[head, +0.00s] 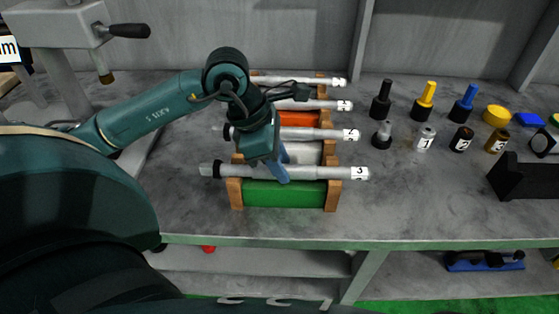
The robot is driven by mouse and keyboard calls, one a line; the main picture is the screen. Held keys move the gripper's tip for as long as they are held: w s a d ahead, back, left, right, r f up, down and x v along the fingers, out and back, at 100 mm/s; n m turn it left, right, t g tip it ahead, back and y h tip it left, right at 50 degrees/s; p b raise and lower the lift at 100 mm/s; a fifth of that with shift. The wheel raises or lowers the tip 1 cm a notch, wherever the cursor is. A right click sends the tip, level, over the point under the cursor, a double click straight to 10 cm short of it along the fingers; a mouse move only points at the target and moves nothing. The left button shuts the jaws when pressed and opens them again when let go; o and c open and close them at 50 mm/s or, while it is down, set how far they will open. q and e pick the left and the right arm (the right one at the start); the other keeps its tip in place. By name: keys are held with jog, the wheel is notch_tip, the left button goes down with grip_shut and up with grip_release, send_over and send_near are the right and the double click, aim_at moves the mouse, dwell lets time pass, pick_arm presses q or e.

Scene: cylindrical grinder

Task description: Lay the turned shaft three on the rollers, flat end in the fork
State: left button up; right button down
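Turned shaft three (320,172), a grey stepped bar with a "3" label at its right end, lies across the front wooden rack with the green panel (283,195). Its left end is darker and looks flattened. My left gripper (282,173) points down at the middle of this shaft, with a blue finger across its near side. The far finger is hidden, so I cannot tell whether it is shut on the shaft. My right gripper is not in view. I cannot make out the rollers or the fork.
Other labelled shafts (320,133) lie behind, on more wooden racks, partly hidden by my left arm. Several small pegs and cylinders (425,138) stand at the right, near a black block (520,177). A grey machine with a black handle (128,31) stands at back left.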

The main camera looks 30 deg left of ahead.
pick_arm(q)
jog(key=o, duration=0.4)
jog(key=shift+s+f, duration=0.15)
jog(key=shift+f, duration=0.1)
jog(key=v, duration=1.3)
jog(key=shift+r+p, duration=0.3)
jog(key=shift+r, duration=0.05)
